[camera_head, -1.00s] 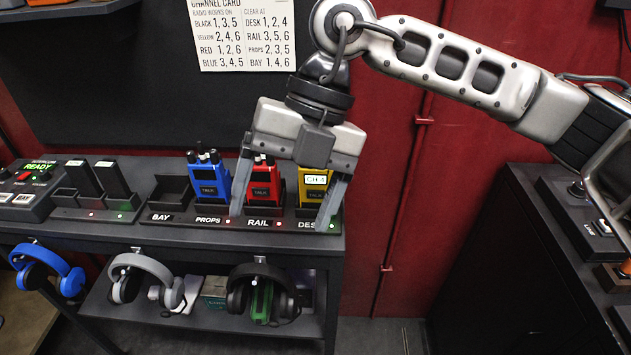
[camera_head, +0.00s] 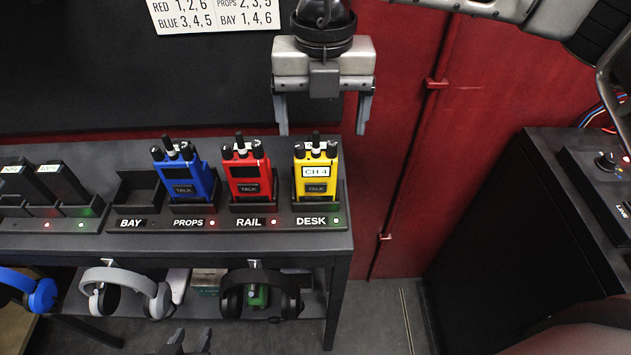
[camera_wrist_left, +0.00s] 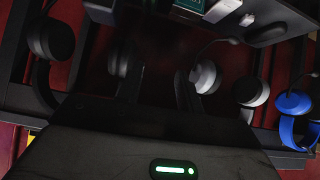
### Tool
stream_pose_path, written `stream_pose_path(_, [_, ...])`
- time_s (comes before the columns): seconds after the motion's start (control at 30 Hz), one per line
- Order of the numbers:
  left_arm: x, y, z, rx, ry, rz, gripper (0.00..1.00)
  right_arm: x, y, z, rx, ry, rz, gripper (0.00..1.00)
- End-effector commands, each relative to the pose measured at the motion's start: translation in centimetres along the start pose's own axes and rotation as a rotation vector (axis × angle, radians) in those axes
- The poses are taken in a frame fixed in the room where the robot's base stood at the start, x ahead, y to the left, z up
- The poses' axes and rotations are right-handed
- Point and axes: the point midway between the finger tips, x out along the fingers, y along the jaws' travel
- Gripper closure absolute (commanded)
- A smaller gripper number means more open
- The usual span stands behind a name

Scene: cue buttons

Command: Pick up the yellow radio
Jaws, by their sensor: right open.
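The yellow radio (camera_head: 316,174) stands upright in the slot marked DESK at the right end of the radio rack. Its display reads CH 4, and a green light glows beside the DESK label. My right gripper (camera_head: 322,131) is open and empty, fingers pointing down, above and slightly behind the yellow radio in the picture, apart from it. A small dark part of my left gripper (camera_head: 187,343) shows at the bottom edge of the head view, low in front of the shelf.
A red radio (camera_head: 247,174) stands close left in RAIL and a blue radio (camera_head: 184,178) in PROPS, both with red lights. The BAY slot (camera_head: 150,190) is empty. Headphones (camera_head: 260,290) hang below the table edge. The black cabinet (camera_head: 500,240) stands right.

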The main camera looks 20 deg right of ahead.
Motion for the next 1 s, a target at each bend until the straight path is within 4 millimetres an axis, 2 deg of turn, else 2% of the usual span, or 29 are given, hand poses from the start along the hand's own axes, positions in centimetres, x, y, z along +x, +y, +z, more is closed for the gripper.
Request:
stream_pose_path(0.03, [0.4,0.1,0.2,-0.001,0.007,0.002,0.64,1.1,0.0,0.0,0.000,0.000,0.001,0.16])
stream_pose_path(0.2, [0.3,0.2,-0.7,-0.003,0.027,0.006,0.64,2.0,0.0,0.0,0.000,-0.001,0.001,0.16])
stream_pose_path(0.37, [0.5,0.1,-0.5,-0.001,0.025,0.006,0.64,3.0,0.3,-0.3,-0.002,0.000,0.000,0.16])
stream_pose_path(0.6, [1.2,0.1,-0.1,0.001,0.035,0.009,0.64,6.7,0.8,-0.7,0.000,0.000,0.001,0.16])
stream_pose_path(0.87, [1.0,0.1,-0.6,0.004,0.042,0.011,0.64,7.0,0.8,-0.7,-0.001,-0.001,0.002,0.16])
stream_pose_path(0.93, [1.0,0.1,-0.6,0.004,0.042,0.011,0.64,7.0,0.8,-0.7,-0.001,0.000,0.002,0.30])
stream_pose_path(1.0, [1.0,0.1,-0.6,0.004,0.042,0.011,0.64,7.0,0.8,-0.7,-0.001,0.000,0.002,0.50])
